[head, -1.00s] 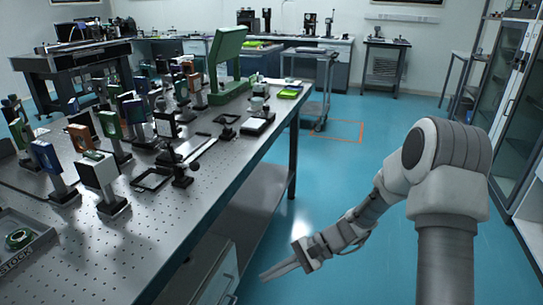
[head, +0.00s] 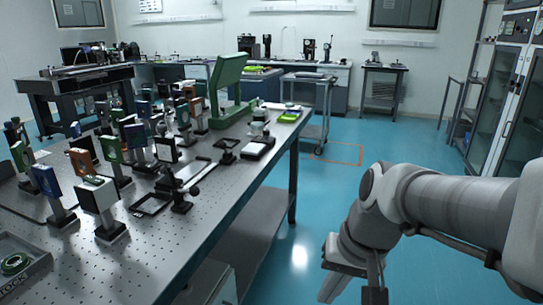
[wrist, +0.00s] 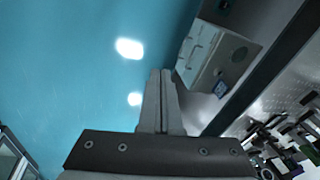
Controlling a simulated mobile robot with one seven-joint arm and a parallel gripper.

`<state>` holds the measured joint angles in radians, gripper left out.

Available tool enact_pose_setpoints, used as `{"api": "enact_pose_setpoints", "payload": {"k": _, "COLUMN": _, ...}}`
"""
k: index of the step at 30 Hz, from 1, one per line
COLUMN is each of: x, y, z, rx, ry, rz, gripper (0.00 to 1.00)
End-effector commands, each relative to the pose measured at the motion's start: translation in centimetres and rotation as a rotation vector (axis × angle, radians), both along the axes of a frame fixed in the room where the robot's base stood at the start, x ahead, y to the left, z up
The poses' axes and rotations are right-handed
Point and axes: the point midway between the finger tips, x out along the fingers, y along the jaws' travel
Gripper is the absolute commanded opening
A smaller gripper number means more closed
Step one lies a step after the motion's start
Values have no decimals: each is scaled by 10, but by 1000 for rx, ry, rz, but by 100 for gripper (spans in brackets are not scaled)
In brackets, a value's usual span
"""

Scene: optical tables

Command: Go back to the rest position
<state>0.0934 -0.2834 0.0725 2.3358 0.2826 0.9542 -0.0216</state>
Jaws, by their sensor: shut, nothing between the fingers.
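My gripper (wrist: 161,76) shows in the wrist view with its two grey fingers together and nothing between them. It points over the blue floor, beside a table with a grey cabinet (wrist: 208,55) under it. In the head view my arm reaches in from the right and bends down at the lower right, over the floor to the right of the optical table (head: 235,205).
The optical table carries several optical mounts, a green stand (head: 229,82) and a stock tray (head: 18,262) at its near left. A trolley (head: 314,125) stands beyond its far end. Glass-door cabinets (head: 505,105) stand at the right. The blue floor (head: 335,190) between is clear.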

Motion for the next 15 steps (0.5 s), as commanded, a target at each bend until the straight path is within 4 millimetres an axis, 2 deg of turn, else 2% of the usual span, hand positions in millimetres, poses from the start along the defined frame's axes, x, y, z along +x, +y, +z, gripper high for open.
{"api": "enact_pose_setpoints", "payload": {"k": 6, "x": -30, "y": -22, "z": 30, "rx": -129, "ry": -178, "rz": 54, "gripper": 0}}
{"api": "enact_pose_setpoints", "payload": {"k": 15, "x": -60, "y": -46, "z": 53, "rx": -254, "ry": -364, "rz": 94, "gripper": 0}}
